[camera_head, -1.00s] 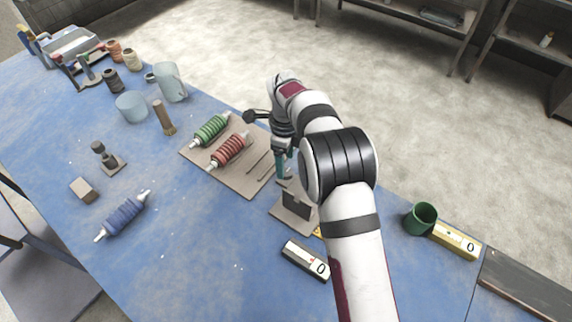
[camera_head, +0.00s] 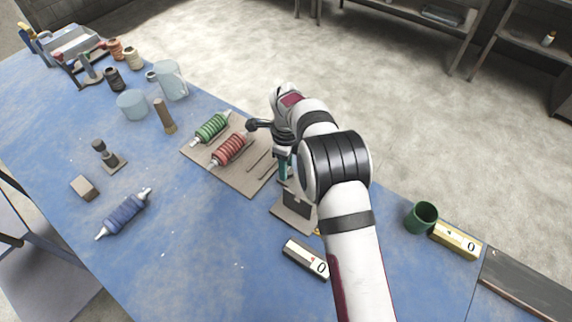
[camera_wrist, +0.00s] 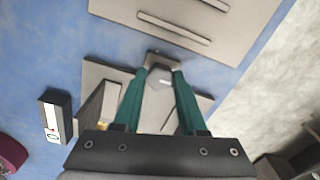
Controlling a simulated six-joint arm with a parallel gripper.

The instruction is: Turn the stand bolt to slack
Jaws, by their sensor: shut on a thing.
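The stand (camera_head: 296,205) has a grey-brown base plate with a dark upright. It sits on the blue table beside my arm, and the arm partly hides it. In the wrist view the stand's plate (camera_wrist: 112,75) lies under my fingers, with the grey stand bolt (camera_wrist: 161,78) between the tips. My gripper (camera_head: 284,178), with teal fingers, points down at the stand. In the wrist view my gripper (camera_wrist: 162,74) is closed on the bolt head. The bolt is hidden in the head view, and its thread cannot be seen.
A tan board (camera_head: 225,168) with green and red ribbed tubes and thin rods lies just left of the stand. A black-and-white block marked 0 (camera_head: 305,258) lies in front. A green cup (camera_head: 421,217) and yellow block (camera_head: 456,240) stand right.

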